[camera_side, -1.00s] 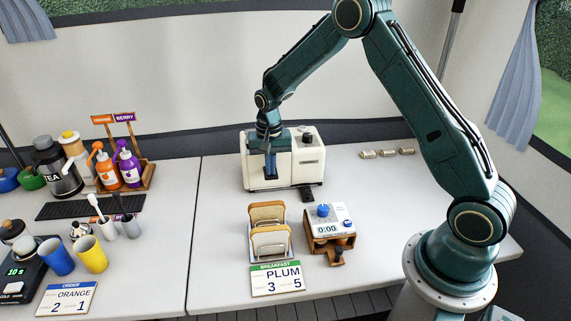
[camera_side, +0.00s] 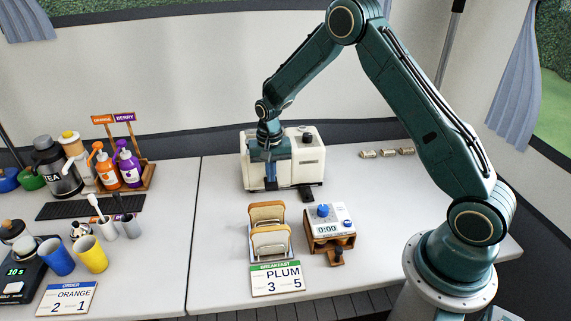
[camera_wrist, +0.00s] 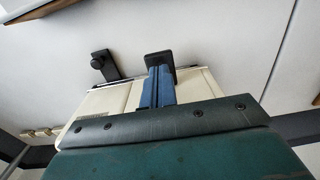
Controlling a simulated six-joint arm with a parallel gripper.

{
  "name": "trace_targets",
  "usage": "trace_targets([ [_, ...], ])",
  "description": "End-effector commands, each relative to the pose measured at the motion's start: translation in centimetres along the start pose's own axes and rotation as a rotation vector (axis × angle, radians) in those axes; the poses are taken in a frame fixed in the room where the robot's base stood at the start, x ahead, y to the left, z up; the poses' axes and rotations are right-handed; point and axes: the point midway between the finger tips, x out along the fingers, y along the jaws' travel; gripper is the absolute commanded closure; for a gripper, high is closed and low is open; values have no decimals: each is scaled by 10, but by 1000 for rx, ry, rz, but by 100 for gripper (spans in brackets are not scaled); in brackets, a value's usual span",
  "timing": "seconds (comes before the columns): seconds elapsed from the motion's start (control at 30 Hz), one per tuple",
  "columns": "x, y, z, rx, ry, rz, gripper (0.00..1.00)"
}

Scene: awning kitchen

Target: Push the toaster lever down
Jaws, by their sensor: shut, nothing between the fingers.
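The cream toaster (camera_side: 308,162) stands at the back of the table, and part of it also shows in the wrist view (camera_wrist: 106,102). My gripper (camera_side: 270,183) is shut and empty, pointing down at the toaster's front face, left of its middle. Its blue fingers (camera_wrist: 159,88) show in the wrist view, with a black lever-like piece (camera_wrist: 159,59) at their tips. They seem to touch that piece, but I cannot tell for sure. A second black part with a knob (camera_wrist: 99,64) sticks out beside it.
A toast rack (camera_side: 268,240) and a timer box (camera_side: 330,227) stand in front of the toaster, with a plum card (camera_side: 277,281) before them. Bottles, cups and a scale are on the left. Small rolls (camera_side: 388,153) lie at the back right.

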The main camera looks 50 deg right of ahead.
Motion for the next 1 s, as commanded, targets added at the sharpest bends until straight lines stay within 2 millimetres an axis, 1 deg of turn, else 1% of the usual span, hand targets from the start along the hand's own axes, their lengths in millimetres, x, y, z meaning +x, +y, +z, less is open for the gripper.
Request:
trace_targets([
  [0.4, -16, 0, 0, 0, 1, -1, 100],
  [0.8, -21, 0, 0, 0, 1, -1, 100],
  [1.0, -30, 0, 0, 0, 2, -1, 100],
])
